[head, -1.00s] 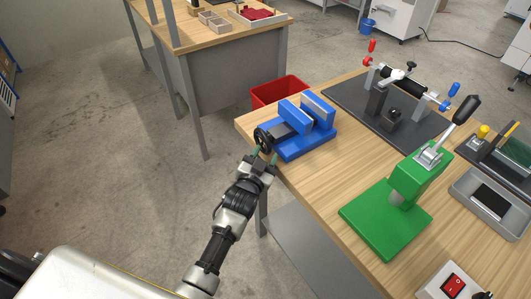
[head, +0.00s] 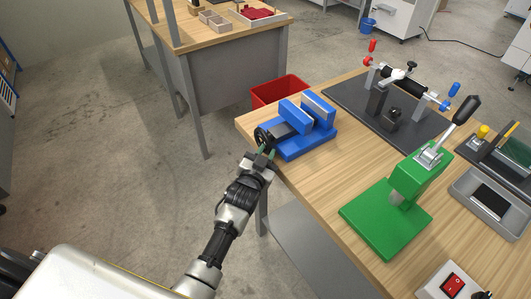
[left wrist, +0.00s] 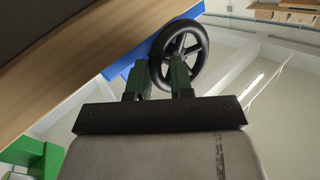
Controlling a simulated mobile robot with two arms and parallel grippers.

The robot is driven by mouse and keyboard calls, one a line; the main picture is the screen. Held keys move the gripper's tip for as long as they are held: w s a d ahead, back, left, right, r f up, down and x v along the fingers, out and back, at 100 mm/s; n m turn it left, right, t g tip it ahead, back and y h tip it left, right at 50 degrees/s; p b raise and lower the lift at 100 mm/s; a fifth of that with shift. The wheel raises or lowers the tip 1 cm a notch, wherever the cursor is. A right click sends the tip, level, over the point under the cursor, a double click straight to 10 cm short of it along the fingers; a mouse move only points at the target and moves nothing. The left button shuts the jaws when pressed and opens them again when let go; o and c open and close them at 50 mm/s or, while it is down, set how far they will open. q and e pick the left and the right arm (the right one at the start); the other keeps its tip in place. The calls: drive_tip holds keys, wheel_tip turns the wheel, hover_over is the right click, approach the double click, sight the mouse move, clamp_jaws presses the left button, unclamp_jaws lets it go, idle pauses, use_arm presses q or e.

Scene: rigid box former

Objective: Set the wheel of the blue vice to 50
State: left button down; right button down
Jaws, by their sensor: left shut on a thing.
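The blue vice (head: 303,143) stands at the near left corner of the wooden workbench, its jaws apart. Its black spoked wheel (head: 262,137) faces left, past the bench edge. My left gripper (head: 264,157) is at the wheel's lower right rim. In the left wrist view the wheel (left wrist: 180,55) stands between and beyond the two dark green fingers (left wrist: 159,80), which are shut on its rim. The blue vice (left wrist: 125,60) shows behind them there. No scale or number on the wheel can be read. My right gripper is not in view.
A green lever press (head: 390,210) stands to the right on the wooden workbench (head: 305,190). A dark plate with a clamp fixture (head: 400,85) lies behind it. A red bin (head: 278,90) is behind the vice. Open floor lies left of the bench.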

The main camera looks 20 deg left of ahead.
sight(264, 134)
use_arm(q)
drive_tip(key=shift+d, duration=0.1)
drive_tip(key=shift+r+n+g+p, duration=0.3)
drive_tip(key=shift+r+p, duration=0.05)
drive_tip(key=shift+p, duration=0.6)
drive_tip(key=r+n+g+p, duration=0.1)
drive_tip(key=p, duration=0.2)
drive_tip(key=r+n+g+h+p, duration=0.1)
drive_tip(key=n+p, duration=0.1)
drive_tip(key=p, duration=0.2)
drive_tip(key=r+n+g+p, duration=0.1)
drive_tip(key=g+p, duration=0.1)
drive_tip(key=p, duration=0.1)
drive_tip(key=shift+w+a+n, duration=0.2)
drive_tip(key=shift+w+n, duration=0.05)
drive_tip(key=shift+n, duration=0.15)
drive_tip(key=shift+w+a+r+n+g+h+p, duration=0.15)
drive_tip(key=shift+a+r+n+g+h+p, duration=0.05)
drive_tip(key=shift+n+g+h+p, duration=0.3)
drive_tip(key=shift+w+a+r+n+g+h+p, duration=0.1)
drive_tip(key=shift+a+r+n+g+h+p, duration=0.1)
drive_tip(key=shift+n+g+h+p, duration=0.35)
drive_tip(key=shift+w+a+r+n+g+h+b, duration=0.25)
drive_tip(key=shift+n+g+h, duration=0.2)
drive_tip(key=shift+n, duration=0.15)
drive_tip(key=shift+w+a+r+n+g+h+b, duration=0.2)
drive_tip(key=shift+n+g+h, duration=0.2)
drive_tip(key=shift+n, duration=0.15)
